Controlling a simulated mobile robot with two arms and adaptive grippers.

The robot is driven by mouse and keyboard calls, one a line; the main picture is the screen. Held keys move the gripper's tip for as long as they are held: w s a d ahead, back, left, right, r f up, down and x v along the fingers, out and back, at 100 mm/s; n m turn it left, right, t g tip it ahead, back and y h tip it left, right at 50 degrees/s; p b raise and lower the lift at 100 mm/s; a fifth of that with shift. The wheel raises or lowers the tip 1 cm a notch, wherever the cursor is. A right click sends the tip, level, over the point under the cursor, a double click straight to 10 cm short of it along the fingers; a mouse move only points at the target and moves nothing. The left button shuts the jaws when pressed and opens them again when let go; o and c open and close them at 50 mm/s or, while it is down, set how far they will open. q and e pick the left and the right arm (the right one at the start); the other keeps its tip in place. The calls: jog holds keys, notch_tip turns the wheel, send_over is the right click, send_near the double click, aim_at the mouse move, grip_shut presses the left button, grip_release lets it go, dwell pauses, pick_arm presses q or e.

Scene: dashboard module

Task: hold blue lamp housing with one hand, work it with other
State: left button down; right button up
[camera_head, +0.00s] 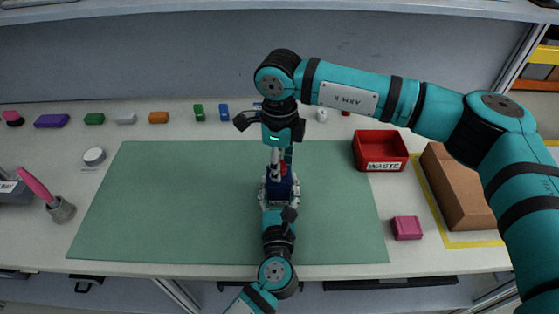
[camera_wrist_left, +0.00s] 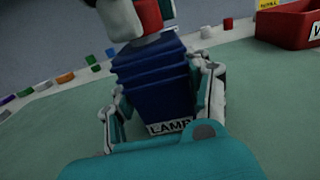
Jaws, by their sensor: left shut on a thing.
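The blue lamp housing (camera_head: 281,187) is over the middle of the green mat (camera_head: 190,200). In the left wrist view the housing (camera_wrist_left: 158,88) is ribbed, with a LAMP label at its near end. My left gripper (camera_head: 279,194) is shut on it, a finger along each side. A red part (camera_wrist_left: 149,14) shows at the top of the housing. My right gripper (camera_head: 277,160) points down just above the housing's far end.
A red WASTE bin (camera_head: 380,150) stands to the right, with a brown box (camera_head: 455,187) beyond it. A pink block (camera_head: 407,228) lies right of the mat. Several small coloured blocks line the back. A grey holder with a pink-handled tool (camera_head: 61,209) stands left. The mat's left half is clear.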

jog(key=c, duration=0.7)
jog(key=shift+r, duration=0.15)
jog(key=shift+r, duration=2.95)
pick_arm(q)
jog(key=shift+c, duration=2.4)
grip_release()
jog(key=s, duration=1.2)
